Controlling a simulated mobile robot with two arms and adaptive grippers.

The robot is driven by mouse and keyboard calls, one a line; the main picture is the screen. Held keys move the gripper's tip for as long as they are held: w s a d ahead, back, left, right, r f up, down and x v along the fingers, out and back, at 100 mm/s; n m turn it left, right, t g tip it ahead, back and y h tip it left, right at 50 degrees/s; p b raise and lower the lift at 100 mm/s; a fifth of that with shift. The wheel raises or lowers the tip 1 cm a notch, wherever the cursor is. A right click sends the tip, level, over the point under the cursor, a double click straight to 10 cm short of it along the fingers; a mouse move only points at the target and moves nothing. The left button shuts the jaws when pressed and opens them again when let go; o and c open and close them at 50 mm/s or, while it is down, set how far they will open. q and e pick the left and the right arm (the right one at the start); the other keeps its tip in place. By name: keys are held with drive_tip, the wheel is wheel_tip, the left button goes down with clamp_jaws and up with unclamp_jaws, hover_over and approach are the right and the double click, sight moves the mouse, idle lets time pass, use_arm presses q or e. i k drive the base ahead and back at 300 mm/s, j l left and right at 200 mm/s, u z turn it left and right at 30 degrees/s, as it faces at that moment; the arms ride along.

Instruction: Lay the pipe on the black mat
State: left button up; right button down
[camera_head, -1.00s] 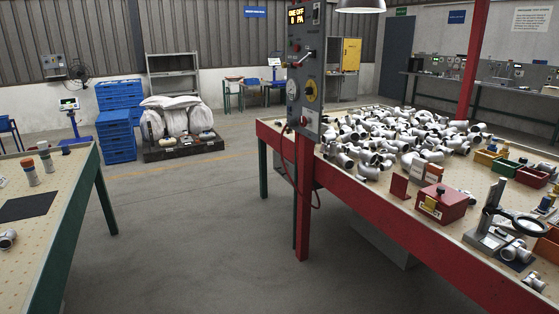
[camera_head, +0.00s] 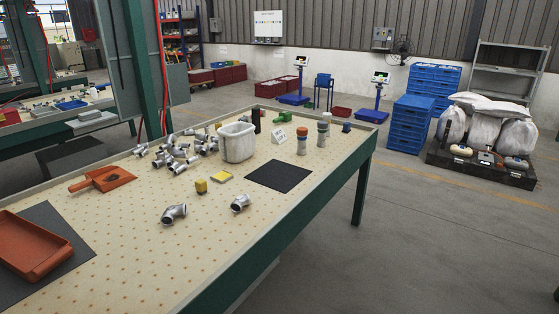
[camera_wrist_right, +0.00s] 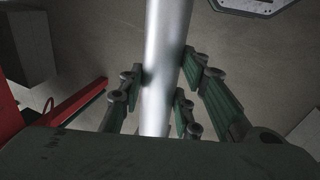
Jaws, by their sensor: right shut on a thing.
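The black mat (camera_head: 280,176) lies flat and bare near the right-hand edge of the perforated table in the head view. In the right wrist view, my right gripper (camera_wrist_right: 164,78) is shut around a smooth silver pipe (camera_wrist_right: 166,40). The pipe stretches from the top edge of that view down between the green fingers, and its ends are not clear. Grey floor shows behind it, so it is held in the air. Neither gripper shows in the head view, and my left gripper is in no view.
An orange tray (camera_head: 35,245) lies on another dark mat (camera_head: 70,240).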

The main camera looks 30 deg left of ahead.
sight(278, 175)
drive_tip(key=i+l+u, duration=0.15)
drive_tip(key=i+u, duration=0.3)
drive_tip(key=i+l+u, duration=0.25)
drive_tip(key=u, duration=0.2)
drive_tip(key=i+l+u, duration=0.7)
drive_tip(key=l+u, duration=0.25)
